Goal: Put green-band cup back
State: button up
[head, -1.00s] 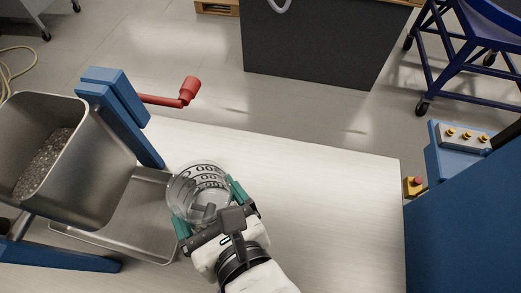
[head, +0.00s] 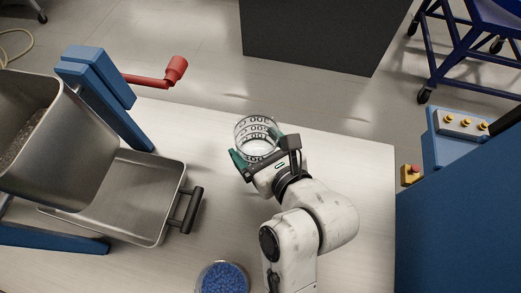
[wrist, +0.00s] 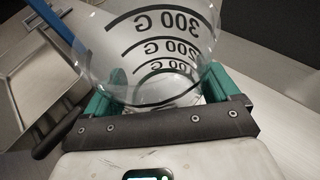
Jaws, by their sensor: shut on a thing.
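A clear measuring cup (head: 256,127) with black gram marks is in my gripper (head: 256,152), over the far part of the pale table. My gripper's green fingers are shut on the cup's two sides.
A steel tray (head: 115,200) with a dark handle (head: 193,210) lies left, below a steel hopper (head: 50,140) of grey pellets. A cup of blue pellets (head: 222,279) stands at the near edge. The table (head: 350,180) is clear to the right.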

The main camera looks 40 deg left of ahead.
jog(key=shift+w+a+f, duration=0.1)
jog(key=shift+w+f, duration=0.5)
jog(key=shift+f, duration=1.55)
jog(key=shift+s, duration=0.1)
jog(key=o, duration=1)
jog(key=shift+f, duration=0.1)
jog(key=v, duration=1.2)
